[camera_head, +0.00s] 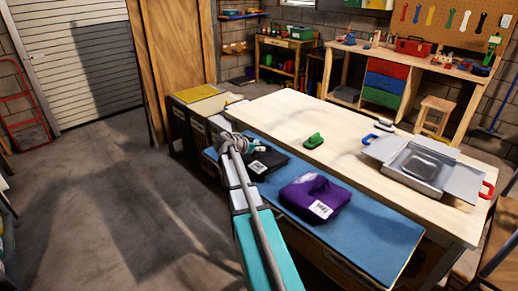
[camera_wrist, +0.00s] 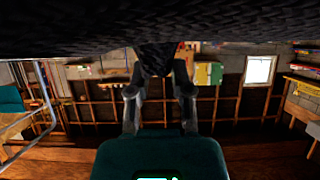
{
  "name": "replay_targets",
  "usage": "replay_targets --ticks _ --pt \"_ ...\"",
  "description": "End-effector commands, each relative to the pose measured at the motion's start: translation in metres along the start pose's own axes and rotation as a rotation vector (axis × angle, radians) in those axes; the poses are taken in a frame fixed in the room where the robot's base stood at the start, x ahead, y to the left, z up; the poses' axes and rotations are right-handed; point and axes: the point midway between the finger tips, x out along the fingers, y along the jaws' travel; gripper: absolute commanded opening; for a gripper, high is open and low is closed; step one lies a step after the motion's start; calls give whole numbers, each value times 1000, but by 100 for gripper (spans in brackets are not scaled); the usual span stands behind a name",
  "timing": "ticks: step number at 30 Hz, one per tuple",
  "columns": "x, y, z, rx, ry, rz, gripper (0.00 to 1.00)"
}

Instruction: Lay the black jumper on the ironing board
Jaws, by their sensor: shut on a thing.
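The black jumper (camera_head: 268,161), with a white label, is at the left part of the long blue-topped board, which looks like the ironing board (camera_head: 355,235). My gripper (camera_head: 256,149) is at the jumper's left edge, mostly hidden by my arm. In the wrist view my gripper (camera_wrist: 160,72) has a bunch of black cloth between its fingers, and the dark knit of the jumper (camera_wrist: 160,25) fills the top. I cannot tell whether the jumper rests on the board or hangs just above it.
A folded purple garment (camera_head: 316,195) with a white label lies on the board's middle. Behind is a wooden table (camera_head: 340,140) with a green object (camera_head: 314,141) and a grey metal case (camera_head: 415,165). Boxes (camera_head: 195,110) stand beyond the board's left end. Floor at left is clear.

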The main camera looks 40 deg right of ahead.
Motion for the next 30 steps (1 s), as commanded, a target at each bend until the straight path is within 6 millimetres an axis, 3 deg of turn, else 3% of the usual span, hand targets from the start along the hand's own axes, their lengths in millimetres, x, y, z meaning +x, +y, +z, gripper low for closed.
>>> replay_targets --ticks 2,3,8,24,30 --pt "2 0 2 0 1 0 0" --pt "1 0 2 0 0 0 34" --pt "1 0 2 0 0 0 62" --pt "0 1 -2 1 0 1 62" --pt "-19 1 -3 -1 0 0 62"
